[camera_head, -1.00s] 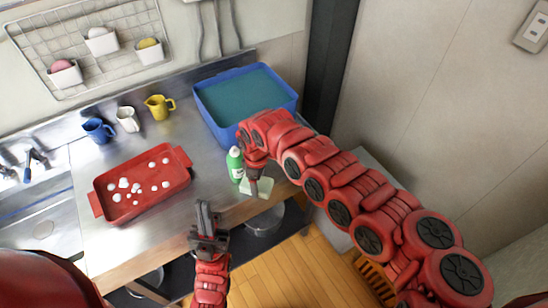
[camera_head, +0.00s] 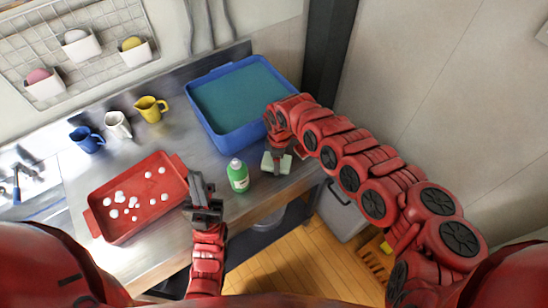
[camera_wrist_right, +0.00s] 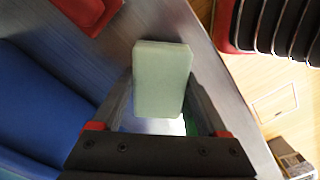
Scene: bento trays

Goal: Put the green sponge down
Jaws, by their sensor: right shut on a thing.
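The green sponge is a pale green block (camera_head: 277,163) by the front edge of the steel counter, right of the green bottle (camera_head: 238,175). It fills the middle of the right wrist view (camera_wrist_right: 162,80). My right gripper (camera_head: 277,153) is shut on the sponge, with a finger along each side in the wrist view. The sponge is low over the counter; I cannot tell whether it touches. My left gripper (camera_head: 199,188) points up beside the red tray's right end, apart from the sponge; its finger gap is unclear.
The blue tub (camera_head: 205,122) of water stands behind the sponge. The red tray (camera_head: 150,222) with several white pieces is at left. Blue (camera_head: 86,139), white (camera_head: 117,125) and yellow (camera_head: 151,109) cups stand behind it. Bare counter (camera_head: 195,145) lies between tray and tub.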

